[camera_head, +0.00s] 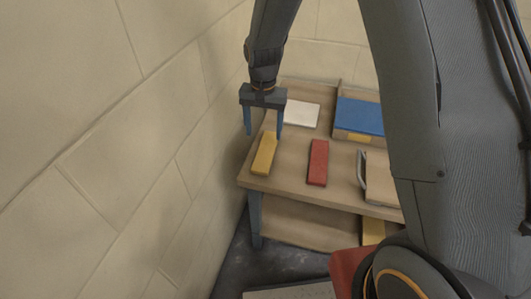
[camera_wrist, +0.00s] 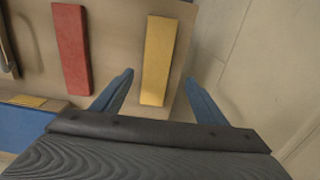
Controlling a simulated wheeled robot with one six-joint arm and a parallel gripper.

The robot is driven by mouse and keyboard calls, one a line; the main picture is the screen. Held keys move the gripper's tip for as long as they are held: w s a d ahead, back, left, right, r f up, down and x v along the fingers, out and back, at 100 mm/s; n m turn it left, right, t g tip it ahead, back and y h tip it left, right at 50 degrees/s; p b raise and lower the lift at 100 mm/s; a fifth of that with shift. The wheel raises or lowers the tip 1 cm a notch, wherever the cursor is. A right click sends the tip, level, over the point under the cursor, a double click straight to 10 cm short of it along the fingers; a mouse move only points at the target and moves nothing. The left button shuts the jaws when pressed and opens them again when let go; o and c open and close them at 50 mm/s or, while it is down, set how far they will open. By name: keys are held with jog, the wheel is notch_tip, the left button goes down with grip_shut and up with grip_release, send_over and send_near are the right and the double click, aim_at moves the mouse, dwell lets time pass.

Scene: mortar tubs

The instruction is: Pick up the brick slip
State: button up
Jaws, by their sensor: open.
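Two slim bar-shaped pieces lie flat on the wooden table (camera_head: 290,165): a yellow one (camera_head: 264,154) near the left edge and a red one (camera_head: 318,162) to its right. Which of them is the brick slip, I cannot tell by look alone. My gripper (camera_head: 263,134) is open and empty, pointing down over the yellow piece's far end. In the wrist view, the yellow piece (camera_wrist: 158,60) shows between the two blue fingers (camera_wrist: 158,78), apart from both. The red piece (camera_wrist: 71,48) lies outside the fingers, to the left. My gripper's height above the table is hard to judge.
A white flat piece (camera_head: 301,113) and a blue-topped box (camera_head: 359,116) stand at the table's back. A wooden item with a grey handle (camera_head: 362,172) is at the right. A block wall (camera_head: 130,150) runs close along the table's left side. A lower shelf (camera_head: 300,222) lies beneath.

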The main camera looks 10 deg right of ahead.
aim_at(266, 149)
notch_tip(266, 149, down, 3)
jog(key=shift+r, duration=0.15)
jog(key=shift+d+f+p, duration=0.2)
jog(key=shift+f, duration=1.05)
jog(key=shift+d+f+p, duration=0.15)
jog(key=shift+d+f, duration=0.05)
jog(key=shift+f, duration=1.05)
jog(key=shift+w, duration=0.1)
jog(key=c, duration=1.4)
jog(key=shift+r, duration=0.1)
jog(key=shift+c, duration=0.2)
